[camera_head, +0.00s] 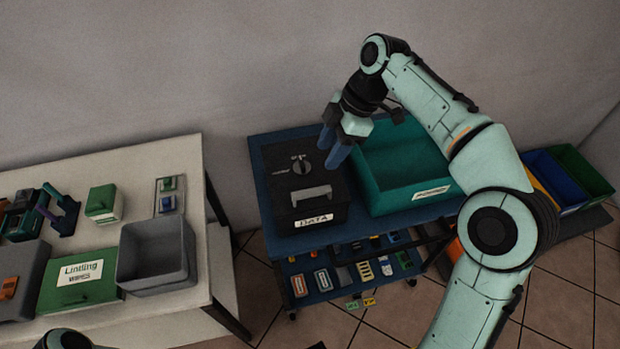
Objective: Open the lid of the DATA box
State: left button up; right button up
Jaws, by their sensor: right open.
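The DATA box (322,215) is a black box with a white "DATA" label on its front, standing on the left part of the blue cart (262,188). Its lid (283,160) looks closed and carries a grey handle (311,195) near the front and a round grey knob or latch farther back. My right gripper (332,153) is open and points down with blue fingers over the back right part of the box. I cannot tell whether the fingers touch the lid. My left gripper is not in view; a bit of my left arm shows at the bottom left.
A teal bin (411,197) stands right beside the box, under my right arm. The cart's lower shelf holds several small parts. A white table (180,326) at left bears a grey bin (156,255) and a green box (80,289). Tiled floor lies between.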

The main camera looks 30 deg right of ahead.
aim_at(304, 193)
jog(key=b+x, duration=0.2)
jog(key=x, duration=0.9)
jog(key=shift+s+a, duration=0.1)
jog(key=shift+a+f, duration=0.2)
jog(key=shift+f, duration=0.35)
grip_shut()
